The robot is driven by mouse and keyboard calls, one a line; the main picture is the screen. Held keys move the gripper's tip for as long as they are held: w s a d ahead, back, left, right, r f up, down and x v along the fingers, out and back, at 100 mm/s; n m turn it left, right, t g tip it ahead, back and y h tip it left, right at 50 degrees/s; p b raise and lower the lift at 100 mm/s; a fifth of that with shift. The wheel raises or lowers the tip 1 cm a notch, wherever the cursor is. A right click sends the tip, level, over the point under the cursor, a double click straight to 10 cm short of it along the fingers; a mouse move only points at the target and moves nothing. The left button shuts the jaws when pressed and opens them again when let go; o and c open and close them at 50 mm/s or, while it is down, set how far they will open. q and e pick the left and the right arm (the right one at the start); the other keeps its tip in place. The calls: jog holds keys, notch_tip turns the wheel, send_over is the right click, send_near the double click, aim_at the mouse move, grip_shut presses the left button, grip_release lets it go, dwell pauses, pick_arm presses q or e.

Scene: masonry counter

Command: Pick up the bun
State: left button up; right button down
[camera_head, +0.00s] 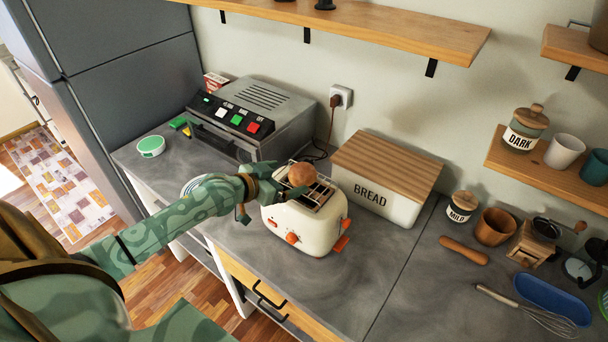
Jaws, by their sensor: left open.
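The bun (302,174) is a round brown roll on top of the cream toaster (308,228), over its slots. My left gripper (279,188) reaches in from the left at the toaster's left edge, just left of the bun. It is open, and its fingers are close to the bun. Whether a finger touches the bun is hard to tell. My right gripper is not in view.
A grey oven (262,105) stands behind, and a bread box (384,178) stands right of the toaster. A rolling pin (464,250), whisk (530,310) and blue tray (552,298) lie on the right. The counter (365,275) in front of the bread box is clear.

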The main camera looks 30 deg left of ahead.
aim_at(294, 176)
pick_arm(q)
jog(key=x, duration=0.6)
jog(key=shift+s+d, duration=0.1)
jog(key=shift+d, duration=0.15)
jog(key=shift+s, duration=0.15)
jog(key=shift+c, duration=1.2)
jog(key=c, duration=0.9)
jog(key=shift+r, duration=0.1)
